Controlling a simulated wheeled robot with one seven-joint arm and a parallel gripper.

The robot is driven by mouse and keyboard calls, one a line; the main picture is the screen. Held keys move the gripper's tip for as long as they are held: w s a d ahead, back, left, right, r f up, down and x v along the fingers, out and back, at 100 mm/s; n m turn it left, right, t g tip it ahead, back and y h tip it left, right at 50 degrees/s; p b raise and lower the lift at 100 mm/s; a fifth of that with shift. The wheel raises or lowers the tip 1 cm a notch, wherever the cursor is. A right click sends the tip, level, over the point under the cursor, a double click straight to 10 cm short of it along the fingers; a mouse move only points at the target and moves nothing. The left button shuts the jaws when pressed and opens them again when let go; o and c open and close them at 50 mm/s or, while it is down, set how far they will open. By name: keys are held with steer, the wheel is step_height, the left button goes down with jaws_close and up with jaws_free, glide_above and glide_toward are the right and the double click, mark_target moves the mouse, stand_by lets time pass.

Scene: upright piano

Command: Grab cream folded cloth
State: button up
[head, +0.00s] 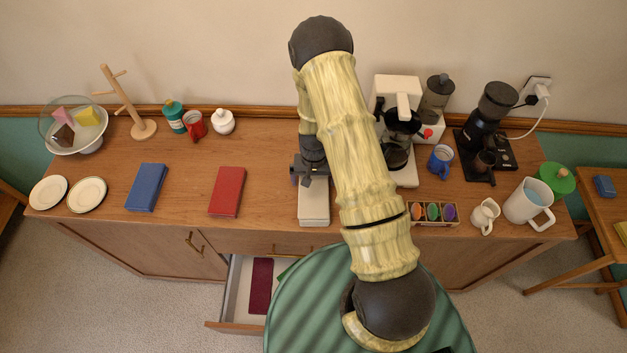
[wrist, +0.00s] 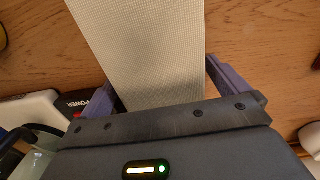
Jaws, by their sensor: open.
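The cream folded cloth (head: 314,207) lies flat on the wooden counter, between the red folded item and the coffee maker. Its far part is hidden under my gripper (head: 310,173) in the head view. In the wrist view the cloth (wrist: 150,40) shows as a long pale woven strip running between the two purple fingers of my gripper (wrist: 158,75). The fingers are apart, one on each side of the cloth, with wood showing beside it. I cannot tell whether either finger touches it.
A red folded item (head: 227,191) and a blue one (head: 146,187) lie to the left. The coffee maker (head: 397,92) stands close on the right, with a compartment box (head: 431,222) in front. An open drawer (head: 240,290) juts out below the counter.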

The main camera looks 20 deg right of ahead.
steer(key=c, duration=1.3)
steer(key=shift+r, duration=0.1)
steer(key=shift+r+b, duration=1.55)
steer(key=shift+r, duration=3.4)
